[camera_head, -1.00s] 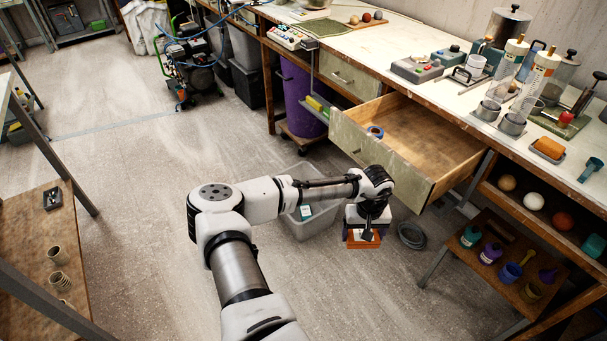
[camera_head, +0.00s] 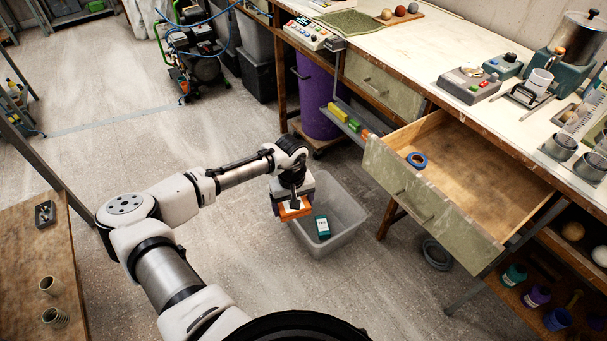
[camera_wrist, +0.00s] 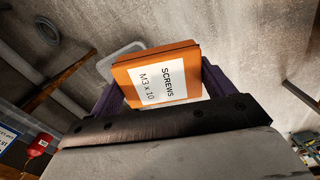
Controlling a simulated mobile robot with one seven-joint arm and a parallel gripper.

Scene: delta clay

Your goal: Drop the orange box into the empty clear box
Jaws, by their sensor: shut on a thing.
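The orange box (camera_head: 296,212), with a white label reading "SCREWS M3 x 10", is held in my gripper (camera_head: 293,204). In the wrist view the orange box (camera_wrist: 186,64) sits between the purple fingers. The clear box (camera_head: 343,239) stands on the floor, open at the top. It holds a small teal box (camera_head: 322,228), so it is not empty. In the head view the orange box overlaps the clear box's left rim; its height above the rim is hard to tell. Part of a pale rim (camera_wrist: 104,66) shows behind the orange box in the wrist view.
An open drawer (camera_head: 415,205) with a blue tape roll (camera_head: 417,160) juts out right of the clear box. A grey coil (camera_head: 437,254) lies on the floor below it. A purple bin (camera_head: 316,98) stands behind. The floor at left is clear up to a wooden table (camera_head: 38,250).

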